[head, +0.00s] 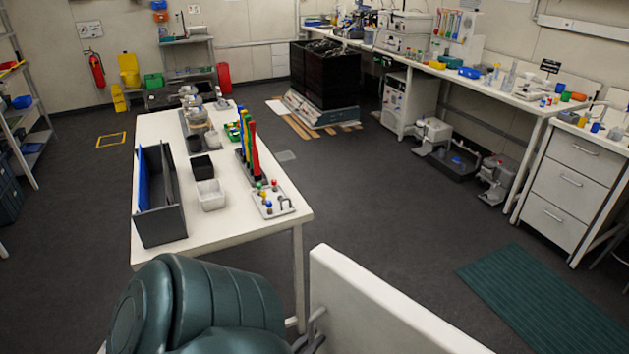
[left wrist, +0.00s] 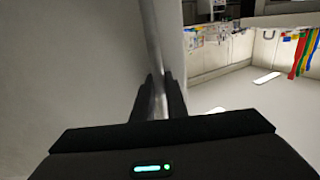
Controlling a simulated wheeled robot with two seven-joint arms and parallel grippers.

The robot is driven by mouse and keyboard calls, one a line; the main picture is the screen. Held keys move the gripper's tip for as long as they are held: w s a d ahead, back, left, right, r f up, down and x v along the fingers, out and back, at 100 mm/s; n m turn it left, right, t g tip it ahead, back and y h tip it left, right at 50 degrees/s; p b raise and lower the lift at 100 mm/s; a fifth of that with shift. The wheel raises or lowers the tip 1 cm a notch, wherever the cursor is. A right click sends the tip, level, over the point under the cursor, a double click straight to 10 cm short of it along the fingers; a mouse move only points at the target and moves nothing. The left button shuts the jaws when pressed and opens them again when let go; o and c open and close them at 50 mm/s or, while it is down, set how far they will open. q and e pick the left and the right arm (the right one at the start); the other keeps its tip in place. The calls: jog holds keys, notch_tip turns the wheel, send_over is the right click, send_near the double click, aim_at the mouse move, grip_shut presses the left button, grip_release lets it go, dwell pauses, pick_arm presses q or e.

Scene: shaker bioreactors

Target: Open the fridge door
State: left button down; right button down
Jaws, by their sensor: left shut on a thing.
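The white fridge door (head: 375,305) stands at the bottom centre of the head view, seen from above. Its thin metal handle (head: 318,318) shows at the door's left side. My left gripper (head: 309,342) is at this handle, partly cut off by the picture's lower edge and beside my green arm. In the left wrist view the two dark fingers (left wrist: 160,100) are closed around the upright metal handle bar (left wrist: 153,40). The pale door face (left wrist: 65,70) fills the left of that view. The fridge's inside is not visible. My right gripper is not in view.
A white table (head: 235,228) with a dark rack, bins and coloured tools stands left of the door. A long bench (head: 490,88) runs along the right. A green mat (head: 540,298) lies on the floor at the right. The dark floor between is mostly clear.

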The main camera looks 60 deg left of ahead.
pick_arm(q)
jog(key=shift+w+r, duration=0.1)
jog(key=shift+r, duration=0.05)
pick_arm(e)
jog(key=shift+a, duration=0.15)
pick_arm(q)
jog(key=c, duration=1.8)
grip_release()
jog(key=shift+o, duration=0.2)
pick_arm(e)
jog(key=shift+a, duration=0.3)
pick_arm(q)
jog(key=shift+s, duration=0.2)
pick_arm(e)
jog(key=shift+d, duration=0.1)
